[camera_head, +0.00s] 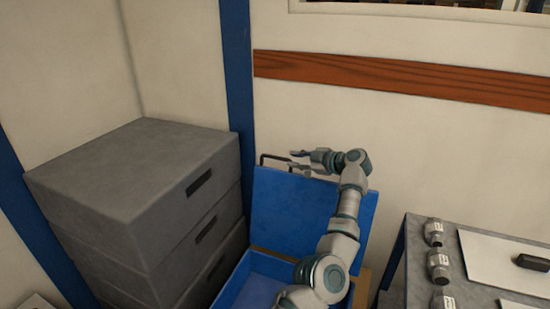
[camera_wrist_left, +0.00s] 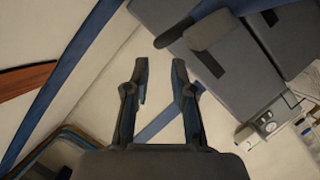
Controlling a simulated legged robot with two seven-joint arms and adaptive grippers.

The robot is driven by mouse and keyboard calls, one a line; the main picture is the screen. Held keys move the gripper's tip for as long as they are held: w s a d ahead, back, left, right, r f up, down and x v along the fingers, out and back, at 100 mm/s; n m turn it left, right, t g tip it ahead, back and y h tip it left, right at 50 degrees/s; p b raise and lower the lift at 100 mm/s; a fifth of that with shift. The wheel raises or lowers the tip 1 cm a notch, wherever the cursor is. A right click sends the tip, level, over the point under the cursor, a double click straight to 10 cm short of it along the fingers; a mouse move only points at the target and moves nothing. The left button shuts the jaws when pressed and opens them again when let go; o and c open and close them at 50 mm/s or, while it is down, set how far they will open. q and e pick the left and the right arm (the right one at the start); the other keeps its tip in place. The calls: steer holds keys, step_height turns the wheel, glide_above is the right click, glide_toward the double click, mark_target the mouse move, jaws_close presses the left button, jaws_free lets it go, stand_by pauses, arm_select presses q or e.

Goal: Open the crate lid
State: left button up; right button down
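The blue crate (camera_head: 250,283) stands on the floor right of a grey stack. Its blue lid (camera_head: 292,208) is raised and stands nearly upright at the back, near the wall. My left arm hides part of the lid and the crate's right side. My right gripper is in neither view.
Grey stacked boxes (camera_head: 140,185) stand close on the left; they also show in the left wrist view (camera_wrist_left: 230,80). A table (camera_head: 466,270) with several metal fittings (camera_head: 438,262) is at the right. The wall with a wooden rail (camera_head: 400,78) is behind.

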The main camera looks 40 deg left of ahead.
mark_target(278, 158)
arm_select(q)
steer(key=p+x, duration=0.1)
steer(key=x, duration=0.8)
steer(key=shift+a+r+p, duration=0.1)
steer(key=shift+a+p, duration=0.15)
steer(key=shift+p, duration=0.05)
steer(key=shift+a, duration=0.35)
steer(key=shift+f, duration=0.25)
steer(key=shift+d, duration=0.1)
jaws_close()
steer(key=shift+r, duration=0.1)
